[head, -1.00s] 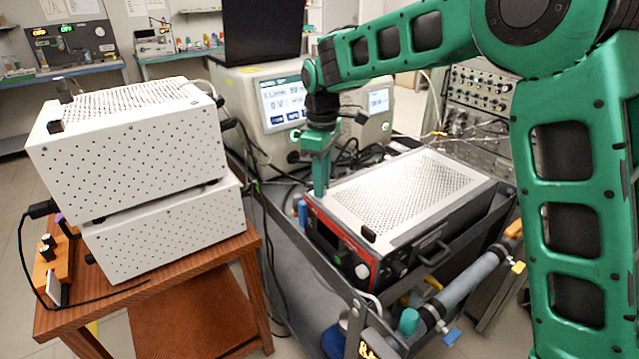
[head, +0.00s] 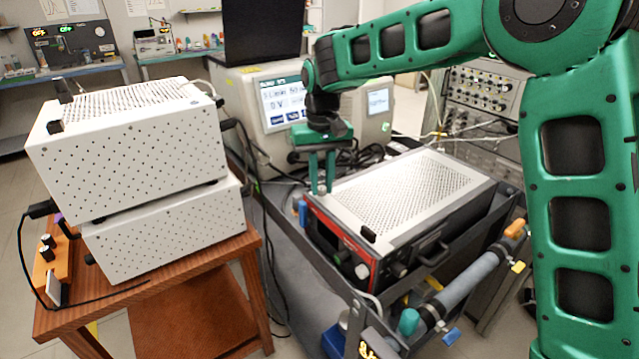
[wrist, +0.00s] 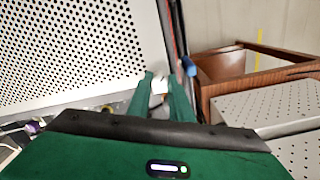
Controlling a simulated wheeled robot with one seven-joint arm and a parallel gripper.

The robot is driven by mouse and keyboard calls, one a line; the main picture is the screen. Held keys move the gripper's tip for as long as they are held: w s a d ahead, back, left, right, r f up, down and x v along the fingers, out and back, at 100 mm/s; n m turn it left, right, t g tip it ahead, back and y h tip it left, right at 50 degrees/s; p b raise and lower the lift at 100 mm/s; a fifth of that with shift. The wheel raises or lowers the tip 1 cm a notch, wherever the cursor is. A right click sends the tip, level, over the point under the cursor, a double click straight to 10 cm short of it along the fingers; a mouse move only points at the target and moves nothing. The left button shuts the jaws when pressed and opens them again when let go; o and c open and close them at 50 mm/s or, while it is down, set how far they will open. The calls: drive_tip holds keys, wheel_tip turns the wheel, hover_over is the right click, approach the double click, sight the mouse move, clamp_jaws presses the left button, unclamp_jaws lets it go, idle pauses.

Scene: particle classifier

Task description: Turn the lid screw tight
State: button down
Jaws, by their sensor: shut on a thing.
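The lid (head: 410,195) is a perforated light-grey top on a red-fronted instrument, and it also shows in the wrist view (wrist: 70,45). My gripper (head: 322,190) points straight down at the lid's near left corner. In the wrist view my gripper (wrist: 159,86) has its two green fingers on either side of a small pale screw head (wrist: 159,84) and is shut on it. The fingers hide most of the screw, so I cannot tell how far in it sits.
A black knob-like piece (head: 369,235) stands on the lid's front edge. Two stacked white perforated boxes (head: 130,140) stand on a wooden table (head: 215,262) to the left. Cables (head: 270,200) hang between table and cart. A display unit (head: 285,105) is behind my gripper.

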drive_tip(key=m, duration=0.3)
drive_tip(key=shift+m, duration=0.4)
drive_tip(key=shift+s+m, duration=0.1)
drive_tip(key=shift+m, duration=1.8)
drive_tip(key=c, duration=1.6)
unclamp_jaws()
